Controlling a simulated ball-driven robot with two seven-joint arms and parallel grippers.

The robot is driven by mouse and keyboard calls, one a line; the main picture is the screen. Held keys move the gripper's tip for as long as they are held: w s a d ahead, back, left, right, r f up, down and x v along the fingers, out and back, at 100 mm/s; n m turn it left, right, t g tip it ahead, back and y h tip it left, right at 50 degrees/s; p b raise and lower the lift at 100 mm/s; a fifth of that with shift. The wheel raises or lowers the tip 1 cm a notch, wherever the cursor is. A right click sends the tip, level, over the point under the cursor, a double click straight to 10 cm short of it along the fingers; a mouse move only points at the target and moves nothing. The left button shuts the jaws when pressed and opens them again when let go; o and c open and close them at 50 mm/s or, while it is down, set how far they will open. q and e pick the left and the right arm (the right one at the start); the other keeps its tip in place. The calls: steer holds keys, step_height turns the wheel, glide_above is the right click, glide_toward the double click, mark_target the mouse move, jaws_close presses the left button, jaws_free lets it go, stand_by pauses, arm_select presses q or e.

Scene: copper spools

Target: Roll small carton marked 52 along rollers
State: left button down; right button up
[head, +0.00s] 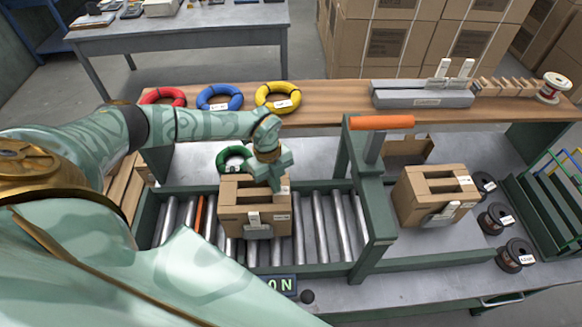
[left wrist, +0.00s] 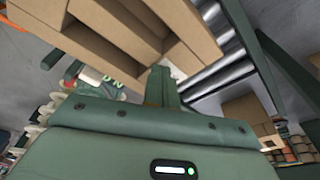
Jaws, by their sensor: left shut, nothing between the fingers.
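A small brown carton (head: 240,222) with slots in its top sits on the metal rollers (head: 320,225) of a green-framed conveyor, left of the middle. A white label is on its front; its number is too small to read. My left gripper (head: 275,183) is shut and empty, its fingers pointing down at the carton's upper right part. In the left wrist view the closed fingers (left wrist: 161,85) are close to the carton (left wrist: 125,30); I cannot tell whether they touch it. A similar carton (head: 412,201) stands on the right beyond the gate. My right gripper is out of view.
A green gate post with an orange handle (head: 382,122) stands at the rollers' right end. One roller (head: 198,214) is orange. Rollers right of the carton are clear. Red, blue and yellow coils (head: 297,95) lie behind; dark spools (head: 516,254) stand at right.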

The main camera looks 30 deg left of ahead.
mark_target(220, 197)
arm_select(q)
steer(key=shift+s+a+f+p, duration=0.1)
steer(key=shift+s+a+p, duration=0.45)
steer(key=shift+s+a, duration=0.8)
steer(key=shift+s+a+p, duration=0.55)
steer(key=shift+s+a, duration=0.45)
steer(key=shift+a, duration=0.55)
steer(key=shift+s+a+f+p, duration=0.1)
steer(key=shift+s+a+p, duration=0.2)
steer(key=shift+s+a, duration=0.7)
steer(key=shift+s+a+f+p, duration=0.1)
steer(key=shift+s+a+p, duration=0.05)
steer(key=shift+s+a, duration=0.85)
steer(key=shift+s+a+p, duration=0.15)
steer(key=shift+s+a, duration=0.5)
steer(key=shift+a, duration=0.55)
step_height(220, 197, up, 8)
steer(key=p, duration=0.8)
steer(key=shift+w+a, duration=0.15)
steer(key=shift+w, duration=0.15)
